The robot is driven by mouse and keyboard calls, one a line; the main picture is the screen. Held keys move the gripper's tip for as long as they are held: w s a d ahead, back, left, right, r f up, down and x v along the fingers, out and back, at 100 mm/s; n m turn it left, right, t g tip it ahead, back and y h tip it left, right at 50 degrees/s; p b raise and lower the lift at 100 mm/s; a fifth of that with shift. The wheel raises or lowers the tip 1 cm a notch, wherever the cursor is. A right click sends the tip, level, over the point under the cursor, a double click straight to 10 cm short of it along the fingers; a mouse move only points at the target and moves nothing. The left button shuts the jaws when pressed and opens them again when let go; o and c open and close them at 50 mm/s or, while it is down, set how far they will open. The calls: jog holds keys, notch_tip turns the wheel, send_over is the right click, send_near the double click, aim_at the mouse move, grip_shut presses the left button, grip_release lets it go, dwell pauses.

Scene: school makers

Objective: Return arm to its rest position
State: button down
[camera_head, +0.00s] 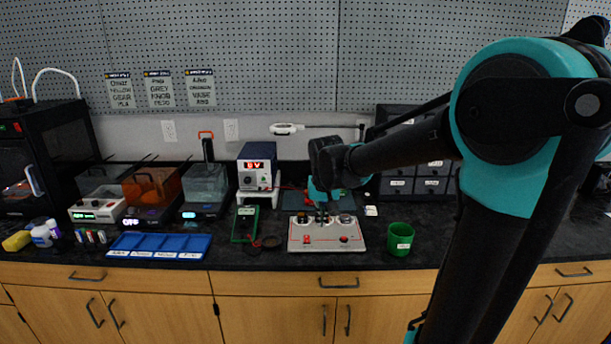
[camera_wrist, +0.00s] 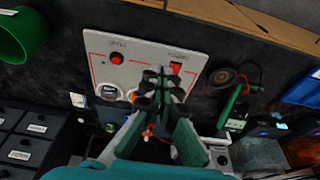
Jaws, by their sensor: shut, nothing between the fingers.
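My arm reaches in from the right of the head view, over the black bench. My gripper (camera_head: 322,214) points down above the back part of a grey control panel (camera_head: 327,240) with a red switch, a red button and round dials. In the wrist view the fingers (camera_wrist: 163,90) are shut and empty in front of the same panel (camera_wrist: 140,58). They hide part of its dial row. I cannot tell whether the fingertips touch the panel.
A green cup (camera_head: 399,239) stands right of the panel, and a green multimeter (camera_head: 245,224) with leads lies left. A power supply (camera_head: 257,166) stands behind. A blue tray (camera_head: 160,245) lies farther left. Dark drawers (camera_head: 398,186) stand behind my arm.

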jog(key=s+d+f, duration=0.6)
jog(key=s+d, duration=0.1)
jog(key=s, duration=0.2)
jog(key=s+d+f+t, duration=0.1)
jog(key=s+d+f, duration=0.5)
jog(key=s, duration=0.4)
jog(key=shift+d+f, duration=0.3)
jog(key=shift+d, duration=0.15)
